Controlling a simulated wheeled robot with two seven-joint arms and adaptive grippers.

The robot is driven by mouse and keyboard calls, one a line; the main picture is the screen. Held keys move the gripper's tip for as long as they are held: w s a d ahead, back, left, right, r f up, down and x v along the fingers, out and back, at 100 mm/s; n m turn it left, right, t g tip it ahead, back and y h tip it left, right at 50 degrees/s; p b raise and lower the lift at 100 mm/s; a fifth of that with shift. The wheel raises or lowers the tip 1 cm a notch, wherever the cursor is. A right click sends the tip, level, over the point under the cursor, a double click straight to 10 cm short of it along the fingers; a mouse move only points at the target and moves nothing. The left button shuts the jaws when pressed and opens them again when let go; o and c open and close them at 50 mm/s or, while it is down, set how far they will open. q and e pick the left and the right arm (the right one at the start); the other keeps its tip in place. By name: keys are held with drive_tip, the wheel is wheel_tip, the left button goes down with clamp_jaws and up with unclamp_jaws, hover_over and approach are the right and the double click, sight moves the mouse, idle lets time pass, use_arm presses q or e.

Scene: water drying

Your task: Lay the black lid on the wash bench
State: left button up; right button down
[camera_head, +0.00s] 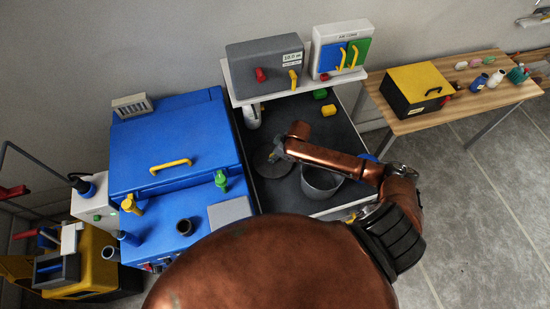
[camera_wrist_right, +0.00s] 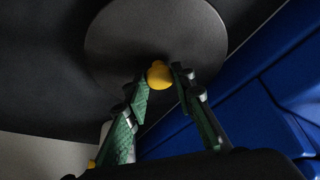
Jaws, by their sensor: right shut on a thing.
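The black lid (camera_wrist_right: 125,40) is a dark round disc with a yellow knob (camera_wrist_right: 159,75). In the right wrist view my right gripper (camera_wrist_right: 160,82) is shut on the knob, one finger on each side. In the head view the lid (camera_head: 264,167) is over the left part of the dark wash bench (camera_head: 283,202), beside the blue machine. My right gripper (camera_head: 277,154) is at the lid and partly hides it. I cannot tell whether the lid touches the bench surface. My left gripper is not in view.
A grey pot (camera_head: 322,187) stands on the bench right of the lid, partly behind my right arm. A blue machine (camera_head: 170,140) borders the bench on the left. Green (camera_head: 320,94) and yellow blocks (camera_head: 329,110) lie at the back. A white bottle (camera_head: 252,117) stands at the back left.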

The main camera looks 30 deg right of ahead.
drive_tip(key=shift+f, duration=0.8)
drive_tip(key=c, duration=1.6)
unclamp_jaws()
drive_tip(key=shift+f, duration=0.1)
drive_tip(key=v, duration=1.2)
drive_tip(key=shift+p, duration=0.4)
drive_tip(key=shift+w, duration=0.1)
